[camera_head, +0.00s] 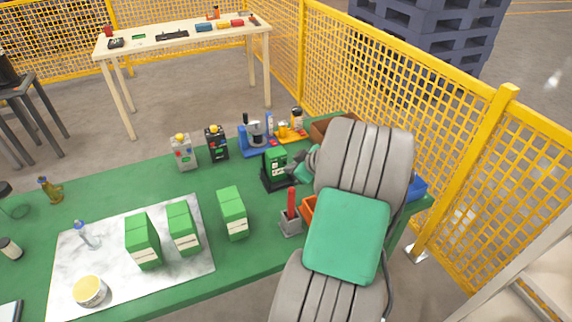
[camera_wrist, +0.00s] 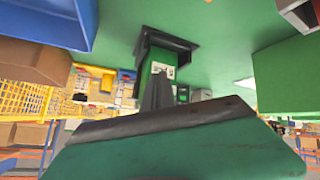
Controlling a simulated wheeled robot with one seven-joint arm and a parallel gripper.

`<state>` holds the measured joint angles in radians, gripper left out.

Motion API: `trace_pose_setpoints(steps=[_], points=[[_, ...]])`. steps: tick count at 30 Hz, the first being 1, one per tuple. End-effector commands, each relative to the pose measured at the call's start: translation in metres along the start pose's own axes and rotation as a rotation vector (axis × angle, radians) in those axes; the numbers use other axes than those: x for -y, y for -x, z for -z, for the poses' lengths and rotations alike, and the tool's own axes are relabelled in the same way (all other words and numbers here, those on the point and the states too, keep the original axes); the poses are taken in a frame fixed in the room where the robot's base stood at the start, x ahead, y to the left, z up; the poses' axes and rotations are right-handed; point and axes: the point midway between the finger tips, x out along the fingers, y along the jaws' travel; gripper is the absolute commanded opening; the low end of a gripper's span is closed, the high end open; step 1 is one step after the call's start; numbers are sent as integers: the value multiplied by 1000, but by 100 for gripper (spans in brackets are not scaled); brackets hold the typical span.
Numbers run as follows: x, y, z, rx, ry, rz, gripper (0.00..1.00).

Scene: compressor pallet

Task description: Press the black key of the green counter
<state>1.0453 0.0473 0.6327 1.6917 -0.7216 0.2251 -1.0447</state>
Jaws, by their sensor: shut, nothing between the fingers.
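The green counter (camera_head: 275,161) stands upright on a black base on the green table, right of the middle in the head view. In the wrist view the counter (camera_wrist: 158,58) appears upside down, with a pale face marking. My gripper (camera_head: 291,174) is shut and empty, just right of the counter in the head view. In the wrist view my gripper's dark fingers (camera_wrist: 158,88) overlap the lower part of the counter's image. I cannot tell whether they touch it. The black key cannot be made out; the fingers cover part of the face.
A grey holder with a red handle (camera_head: 291,203) and an orange bin (camera_head: 309,208) stand close to my arm. A blue device (camera_head: 256,138) and two small boxes stand behind. A yellow fence (camera_head: 420,90) runs along the right.

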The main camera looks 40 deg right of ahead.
Motion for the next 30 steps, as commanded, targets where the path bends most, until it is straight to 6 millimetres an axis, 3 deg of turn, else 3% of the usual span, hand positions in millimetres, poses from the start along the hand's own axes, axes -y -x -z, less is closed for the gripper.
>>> trace_pose_setpoints(steps=[30], points=[[-5,-8,5,0,0,0,0]])
